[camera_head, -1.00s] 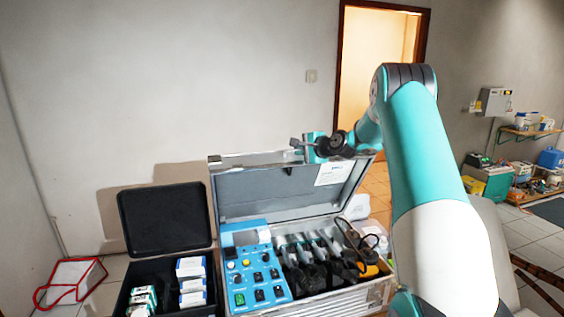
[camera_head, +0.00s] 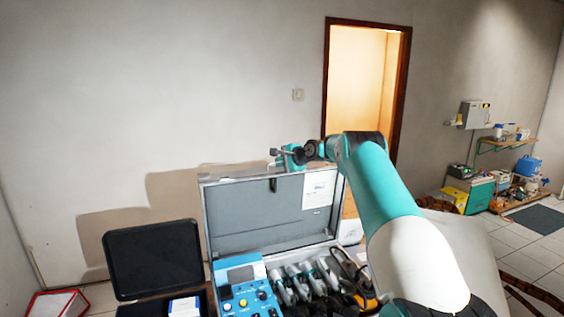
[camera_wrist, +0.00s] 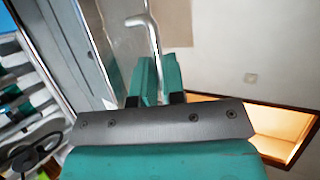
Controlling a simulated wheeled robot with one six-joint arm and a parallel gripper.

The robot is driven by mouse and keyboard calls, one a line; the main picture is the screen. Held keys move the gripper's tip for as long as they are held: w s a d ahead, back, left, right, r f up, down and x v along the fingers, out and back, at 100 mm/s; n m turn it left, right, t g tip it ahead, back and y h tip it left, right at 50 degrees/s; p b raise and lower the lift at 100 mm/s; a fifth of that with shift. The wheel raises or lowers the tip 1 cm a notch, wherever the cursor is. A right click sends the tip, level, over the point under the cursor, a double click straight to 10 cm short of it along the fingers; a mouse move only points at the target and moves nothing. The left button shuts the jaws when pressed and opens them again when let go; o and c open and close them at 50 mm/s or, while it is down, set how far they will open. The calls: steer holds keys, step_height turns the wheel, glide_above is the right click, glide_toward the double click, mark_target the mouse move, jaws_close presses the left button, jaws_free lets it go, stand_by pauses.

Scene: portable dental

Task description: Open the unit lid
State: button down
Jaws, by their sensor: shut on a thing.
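The unit is a grey metal case with a blue control panel (camera_head: 243,285) inside. Its lid (camera_head: 235,217) stands raised, close to upright, with its grey inner face and a white label showing. My gripper (camera_head: 283,156) is at the lid's top edge, a little right of its middle. In the wrist view, the teal fingers (camera_wrist: 154,80) are shut on a bent metal handle (camera_wrist: 152,32) beside the lid's edge (camera_wrist: 92,50). The exact grip on the handle is partly hidden by the fingers.
An open black case (camera_head: 155,258) stands left of the unit, with a red-edged box (camera_head: 57,303) at the lower left. Tools and a cable lie in the unit. The wall is behind the lid. A doorway (camera_head: 362,85) and shelves are at the right.

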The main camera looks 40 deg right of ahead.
steer(key=shift+w+d+r, duration=0.35)
steer(key=shift+w+d, duration=0.05)
steer(key=shift+d, duration=0.15)
steer(key=c, duration=1.2)
jaws_free()
steer(key=shift+s, duration=0.1)
steer(key=shift+a+f, duration=0.15)
steer(key=shift+a, duration=0.1)
steer(key=shift+s+b, duration=0.4)
steer(key=shift+b+v, duration=4.1)
steer(key=shift+v, duration=4.15)
steer(key=shift+w, duration=0.1)
